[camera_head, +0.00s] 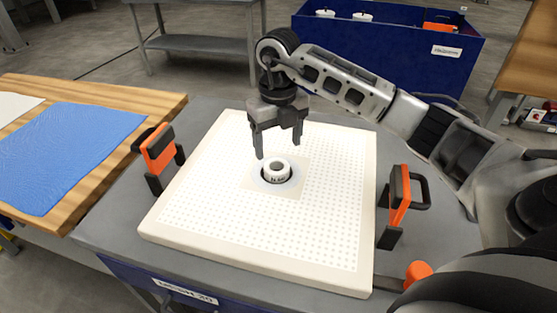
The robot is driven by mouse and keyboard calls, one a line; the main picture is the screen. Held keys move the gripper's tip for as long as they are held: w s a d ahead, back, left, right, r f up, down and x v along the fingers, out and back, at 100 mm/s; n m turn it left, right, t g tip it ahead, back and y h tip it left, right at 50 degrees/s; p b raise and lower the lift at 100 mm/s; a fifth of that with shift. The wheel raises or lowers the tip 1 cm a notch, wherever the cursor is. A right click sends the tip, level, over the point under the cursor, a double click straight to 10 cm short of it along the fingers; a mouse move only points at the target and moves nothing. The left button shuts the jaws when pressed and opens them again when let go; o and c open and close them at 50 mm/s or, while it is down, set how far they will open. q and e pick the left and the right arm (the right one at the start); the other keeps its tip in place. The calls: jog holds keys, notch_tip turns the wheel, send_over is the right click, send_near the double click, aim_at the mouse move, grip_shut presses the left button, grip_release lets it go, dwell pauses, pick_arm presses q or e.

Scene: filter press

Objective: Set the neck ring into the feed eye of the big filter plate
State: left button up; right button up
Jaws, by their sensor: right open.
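The big filter plate (205,215) is a white, dotted square slab lying flat on a grey table. Near its middle is the feed eye (264,183), a round opening with a dark rim edge showing on its left and lower side. The neck ring (277,171) is a small white ring with dark marking on its side. It sits at the feed eye, roughly upright; I cannot tell how deep it is seated. My right gripper (279,150) is open, pointing down just above and behind the ring, apart from it. My left gripper is not in view.
Orange-and-black handles stand left (157,152) and right (398,205) of the plate. A wooden bench (95,92) with a blue cloth (75,150) is at the left. A blue bin (385,55) and a grey shelf table (190,45) stand behind.

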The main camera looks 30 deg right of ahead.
notch_tip(320, 180, up, 5)
jog(key=shift+f, duration=0.1)
dwell(0.6)
